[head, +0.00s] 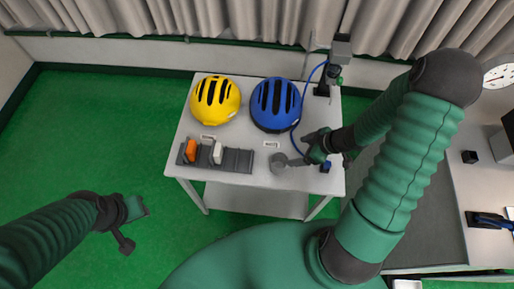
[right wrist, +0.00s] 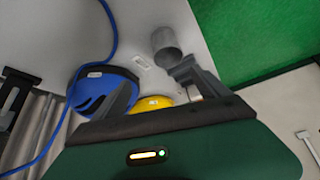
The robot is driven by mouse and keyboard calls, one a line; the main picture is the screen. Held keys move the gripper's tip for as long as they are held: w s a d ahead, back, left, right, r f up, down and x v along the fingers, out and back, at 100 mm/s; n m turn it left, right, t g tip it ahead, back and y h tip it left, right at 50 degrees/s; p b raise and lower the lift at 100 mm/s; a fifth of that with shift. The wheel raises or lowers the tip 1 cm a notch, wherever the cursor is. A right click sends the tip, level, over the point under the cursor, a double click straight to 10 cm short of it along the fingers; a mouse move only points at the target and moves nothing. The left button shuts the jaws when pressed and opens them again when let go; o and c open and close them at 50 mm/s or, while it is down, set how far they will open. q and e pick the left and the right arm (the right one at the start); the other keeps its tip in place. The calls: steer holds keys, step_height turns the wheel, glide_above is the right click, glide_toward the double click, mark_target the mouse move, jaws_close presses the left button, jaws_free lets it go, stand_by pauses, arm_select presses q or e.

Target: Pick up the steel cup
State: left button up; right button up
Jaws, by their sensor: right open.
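The steel cup (head: 278,162) is a small grey cylinder near the front edge of the white table. In the right wrist view the steel cup (right wrist: 167,48) stands beyond the fingers. My right gripper (head: 298,160) is just to the right of the cup, with its fingers pointing towards it. The right gripper (right wrist: 155,88) is open, and nothing shows held between its fingers. In the head view I cannot tell whether a finger touches the cup. My left gripper (head: 132,223) is away from the table over the green floor, and its finger opening is unclear.
A yellow helmet (head: 215,98) and a blue helmet (head: 276,104) sit behind the cup. A grey rack (head: 237,160) with orange and white items is left of it. A blue cable (head: 302,98) hangs from a stand (head: 340,48) at the back right.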

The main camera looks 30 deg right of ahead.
step_height(320, 180, down, 2)
steer(key=a+b, duration=0.2)
steer(key=b, duration=0.4)
glide_above(273, 162)
steer(key=s+d, duration=0.2)
step_height(273, 162, down, 9)
steer(key=shift+d+r, duration=0.15)
steer(key=shift+r, duration=0.05)
steer(key=a+f, duration=0.1)
steer(key=a+f+b, duration=0.1)
steer(key=shift+w+a+f, duration=0.2)
steer(key=shift+a+f, duration=0.05)
steer(key=shift+f, duration=0.1)
steer(key=shift+w+a+f, duration=0.1)
steer(key=shift+w+f, duration=0.05)
steer(key=shift+f, duration=0.05)
steer(key=shift+w+d+f, duration=0.1)
steer(key=shift+w+d, duration=0.1)
steer(key=shift+d, duration=0.25)
steer(key=c, duration=0.5)
steer(key=shift+s, duration=0.15)
steer(key=c, duration=0.5)
arm_select(q)
step_height(273, 162, down, 6)
steer(key=s, duration=0.2)
steer(key=shift+a+f, duration=0.15)
steer(key=shift+f, duration=0.05)
arm_select(e)
steer(key=shift+a, duration=0.25)
steer(key=c, duration=0.5)
